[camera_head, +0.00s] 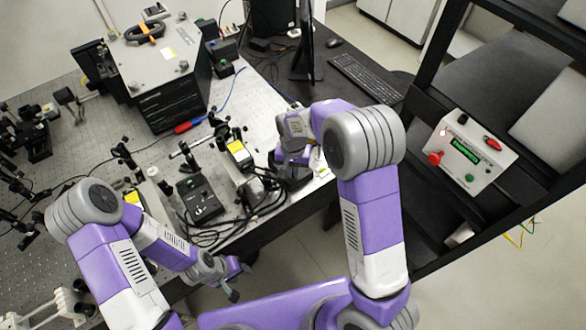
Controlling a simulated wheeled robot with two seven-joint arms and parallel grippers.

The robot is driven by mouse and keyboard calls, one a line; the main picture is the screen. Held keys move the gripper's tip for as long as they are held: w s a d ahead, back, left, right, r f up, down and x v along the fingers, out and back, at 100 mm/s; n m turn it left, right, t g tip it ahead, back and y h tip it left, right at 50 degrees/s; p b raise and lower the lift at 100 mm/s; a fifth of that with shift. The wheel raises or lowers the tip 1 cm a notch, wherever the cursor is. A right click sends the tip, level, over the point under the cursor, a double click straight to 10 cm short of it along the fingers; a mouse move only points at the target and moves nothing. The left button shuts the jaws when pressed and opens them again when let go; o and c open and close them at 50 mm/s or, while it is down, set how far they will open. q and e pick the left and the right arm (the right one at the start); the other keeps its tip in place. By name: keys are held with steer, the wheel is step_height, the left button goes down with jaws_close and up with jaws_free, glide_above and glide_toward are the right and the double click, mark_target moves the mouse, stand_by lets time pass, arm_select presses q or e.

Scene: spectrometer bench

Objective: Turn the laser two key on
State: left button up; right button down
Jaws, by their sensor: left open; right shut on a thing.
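My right gripper (284,165) is over the right side of the optical table, beside a black box with a yellow label (239,152) and a bundle of black cables. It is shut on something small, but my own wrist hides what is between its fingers. The laser two key cannot be made out; it may be hidden there. A black control box with a knob (201,199) stands to the left of the cables. My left gripper (238,280) is open and empty, in front of the table's near edge and apart from everything.
The perforated optical table (240,100) carries a large black-sided instrument (165,65), several optic mounts and a red-handled tool (190,126). A keyboard (367,78) and monitor stand behind. A control box with a green display (468,153) sits on the right rack.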

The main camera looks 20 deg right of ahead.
steer(key=m+p, duration=0.1)
steer(key=m, duration=0.3)
steer(key=shift+r+m, duration=0.1)
steer(key=shift+m, duration=0.2)
steer(key=shift+m+p, duration=0.95)
steer(key=shift+m, duration=1.55)
steer(key=c, duration=1.3)
jaws_free()
steer(key=shift+o, duration=0.2)
step_height(320, 180, up, 8)
steer(key=shift+f+p, duration=0.25)
steer(key=shift+p, duration=0.05)
